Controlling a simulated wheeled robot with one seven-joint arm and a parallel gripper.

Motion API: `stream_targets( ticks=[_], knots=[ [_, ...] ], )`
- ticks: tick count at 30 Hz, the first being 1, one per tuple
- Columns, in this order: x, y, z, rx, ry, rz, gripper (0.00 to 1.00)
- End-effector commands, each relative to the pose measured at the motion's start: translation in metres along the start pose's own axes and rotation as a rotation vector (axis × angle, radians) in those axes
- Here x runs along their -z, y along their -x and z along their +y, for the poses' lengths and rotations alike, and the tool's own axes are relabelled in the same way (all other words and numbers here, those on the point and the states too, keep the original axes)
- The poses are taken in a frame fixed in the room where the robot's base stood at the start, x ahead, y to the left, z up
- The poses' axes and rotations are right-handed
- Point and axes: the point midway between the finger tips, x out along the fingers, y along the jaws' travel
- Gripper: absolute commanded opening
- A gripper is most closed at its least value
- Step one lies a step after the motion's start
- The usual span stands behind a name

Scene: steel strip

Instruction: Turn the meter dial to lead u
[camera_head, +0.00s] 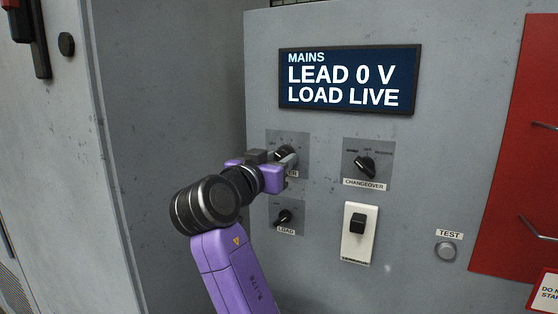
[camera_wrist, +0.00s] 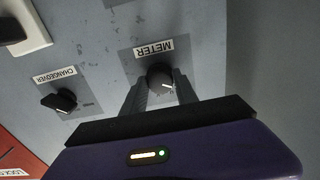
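The METER dial (camera_wrist: 160,76) is a round black knob with a white pointer mark on a grey plate, its label upside down in the wrist view. My gripper (camera_wrist: 160,82) has one finger on each side of this knob; I cannot tell whether they touch it. In the head view my gripper (camera_head: 287,162) covers much of the METER plate (camera_head: 273,138) and most of its label. The position markings are too small or hidden to read. The display (camera_head: 348,80) reads "MAINS, LEAD 0 V, LOAD LIVE".
The CHANGEOVER knob (camera_head: 365,166) is right of the meter, and the LOAD knob (camera_head: 284,217) is close below it. A black switch (camera_head: 357,224) on a white plate and a TEST button (camera_head: 445,250) sit lower right. A red panel (camera_head: 515,165) stands at the far right.

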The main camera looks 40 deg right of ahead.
Motion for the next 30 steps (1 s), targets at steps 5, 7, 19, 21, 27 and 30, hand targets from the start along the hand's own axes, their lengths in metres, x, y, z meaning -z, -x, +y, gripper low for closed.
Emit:
stream_targets(
  ticks=[5, 7, 19, 21, 27, 30],
  knots=[
    [-0.0004, 0.0002, -0.0003, 0.001, -0.003, 0.0, 0.0],
    [-0.0012, 0.0003, -0.0003, 0.001, -0.011, 0.0, 0.0],
    [-0.0063, 0.0005, -0.0008, 0.002, -0.224, 0.001, 0.0],
    [-0.0065, 0.001, -0.0014, 0.003, -0.28, 0.001, 0.0],
    [-0.0053, 0.0008, -0.0014, 0.002, -0.438, 0.001, 0.0],
    [-0.0043, 0.0007, -0.0012, 0.001, -0.508, 0.001, 0.0]
  ],
)
